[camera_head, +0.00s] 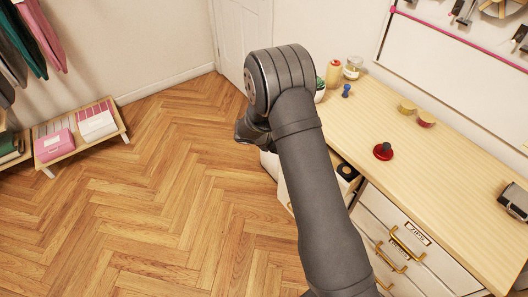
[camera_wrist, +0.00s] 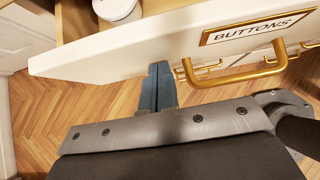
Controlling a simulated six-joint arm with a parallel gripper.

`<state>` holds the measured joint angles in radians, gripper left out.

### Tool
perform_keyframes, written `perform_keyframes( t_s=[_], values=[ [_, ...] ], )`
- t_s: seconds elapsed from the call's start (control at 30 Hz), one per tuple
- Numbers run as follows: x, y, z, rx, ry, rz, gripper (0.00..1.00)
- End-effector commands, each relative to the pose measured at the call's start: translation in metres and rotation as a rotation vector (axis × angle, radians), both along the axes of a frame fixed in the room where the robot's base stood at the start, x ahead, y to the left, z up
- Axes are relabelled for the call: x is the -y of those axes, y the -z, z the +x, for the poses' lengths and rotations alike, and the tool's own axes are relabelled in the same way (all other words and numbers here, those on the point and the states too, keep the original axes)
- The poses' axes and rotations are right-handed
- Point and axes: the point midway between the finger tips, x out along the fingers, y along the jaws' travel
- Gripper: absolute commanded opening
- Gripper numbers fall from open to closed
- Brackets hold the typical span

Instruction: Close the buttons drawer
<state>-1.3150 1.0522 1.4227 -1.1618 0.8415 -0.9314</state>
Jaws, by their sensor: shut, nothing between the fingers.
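The buttons drawer shows in the wrist view as a white front panel (camera_wrist: 130,42) with a framed "BUTTONS" label (camera_wrist: 257,27) and a gold bar handle (camera_wrist: 235,72). It is pulled open; part of its inside shows behind the front. In the head view the open drawer is mostly hidden behind my arm. My gripper (camera_wrist: 160,75) is shut and empty, its fingertips at the lower edge of the drawer front, left of the handle. I cannot tell whether they touch the panel. In the head view the fingers are hidden by my arm.
A wooden worktop (camera_head: 450,185) carries a red pincushion-like object (camera_head: 383,152), a blue spool (camera_head: 346,90), jars and yellow pieces. Closed drawers with gold handles (camera_head: 407,242) are below it. A round white item (camera_wrist: 115,8) shows behind the drawer front.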

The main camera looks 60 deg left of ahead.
Motion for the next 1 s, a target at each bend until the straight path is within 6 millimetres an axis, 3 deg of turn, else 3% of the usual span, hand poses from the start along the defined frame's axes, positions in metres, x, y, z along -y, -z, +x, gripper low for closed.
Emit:
perform_keyframes(
  t_s=[0.2,0.4,1.0],
  values=[
    [0.000,0.000,0.046,0.000,0.004,0.001,0.00],
    [0.000,0.000,0.069,0.001,0.002,0.001,0.00],
    [0.000,-0.001,0.084,0.005,0.001,0.001,0.00]
  ],
)
